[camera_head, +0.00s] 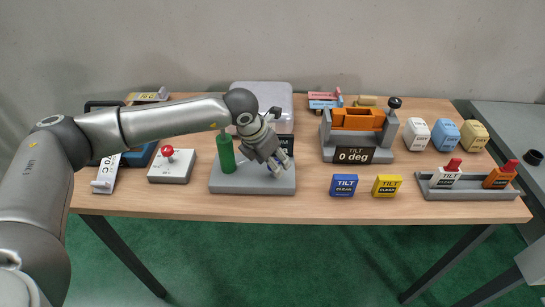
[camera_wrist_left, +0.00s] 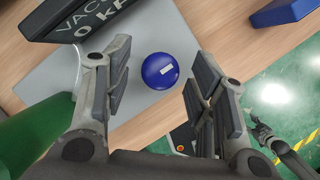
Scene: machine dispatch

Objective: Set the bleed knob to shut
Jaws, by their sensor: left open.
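The bleed knob (camera_wrist_left: 160,71) is a round blue knob with a short white mark, seen from above in the left wrist view. It sits on a grey base plate (camera_wrist_left: 58,62), which also shows in the head view (camera_head: 232,185). My left gripper (camera_head: 281,164) is open over the right part of this plate. In the left wrist view its fingers (camera_wrist_left: 160,82) stand on either side of the knob, with a gap on both sides. In the head view the gripper hides the knob. What seems to be my right gripper (camera_wrist_left: 263,133) shows small over the floor.
A green cylinder (camera_head: 226,154) stands on the plate left of my gripper. A dark display (camera_wrist_left: 88,18) reading "VAC" and "0 kP" is behind the knob. A blue block (camera_head: 343,186) and a yellow block (camera_head: 386,186) lie to the right. A red-knobbed box (camera_head: 171,173) stands left.

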